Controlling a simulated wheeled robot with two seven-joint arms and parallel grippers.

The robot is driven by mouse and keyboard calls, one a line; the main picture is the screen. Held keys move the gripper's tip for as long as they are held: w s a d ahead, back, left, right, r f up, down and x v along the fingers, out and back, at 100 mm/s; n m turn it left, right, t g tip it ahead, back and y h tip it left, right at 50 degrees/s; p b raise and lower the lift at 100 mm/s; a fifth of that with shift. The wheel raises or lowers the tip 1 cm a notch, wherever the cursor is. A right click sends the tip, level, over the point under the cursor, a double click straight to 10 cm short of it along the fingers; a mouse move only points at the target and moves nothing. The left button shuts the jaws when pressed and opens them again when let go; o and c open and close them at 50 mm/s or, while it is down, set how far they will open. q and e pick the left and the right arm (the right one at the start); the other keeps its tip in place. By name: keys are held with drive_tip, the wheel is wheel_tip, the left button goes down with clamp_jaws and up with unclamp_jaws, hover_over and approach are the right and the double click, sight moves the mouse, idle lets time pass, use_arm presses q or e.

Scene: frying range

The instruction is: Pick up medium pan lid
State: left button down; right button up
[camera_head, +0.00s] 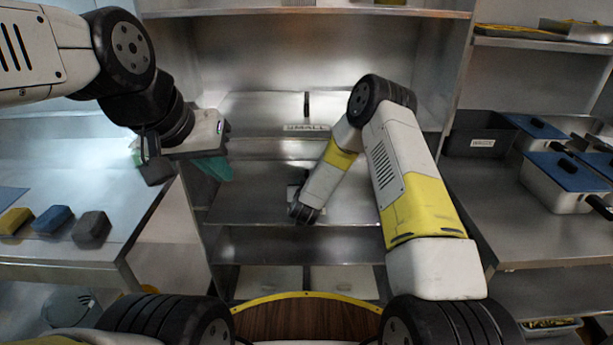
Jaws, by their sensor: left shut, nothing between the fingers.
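My left gripper (225,128) is raised at the left of the shelf unit, shut and empty. A teal item (215,167) shows just below and behind it; I cannot tell what it is. My right arm (408,185) crosses in front of the shelves and bends down to a dark wrist joint (305,213); its gripper fingers cannot be made out. No lid marked medium can be read. Blue lids show at right: one on the front pan (570,170) and one farther back (537,126). Both are far from my left gripper.
The steel shelf (255,207) in the middle looks mostly bare. A "SMALL" label (306,127) is on the shelf edge above it. Several sponges (52,219) lie on the left counter (120,190). The right counter (480,220) has free room at its front left.

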drive_tip(key=x, duration=0.6)
drive_tip(key=shift+w+d+r, duration=0.1)
drive_tip(key=shift+w+d, duration=0.15)
drive_tip(key=shift+c, duration=0.2)
clamp_jaws()
idle(0.9)
drive_tip(key=shift+r, duration=0.25)
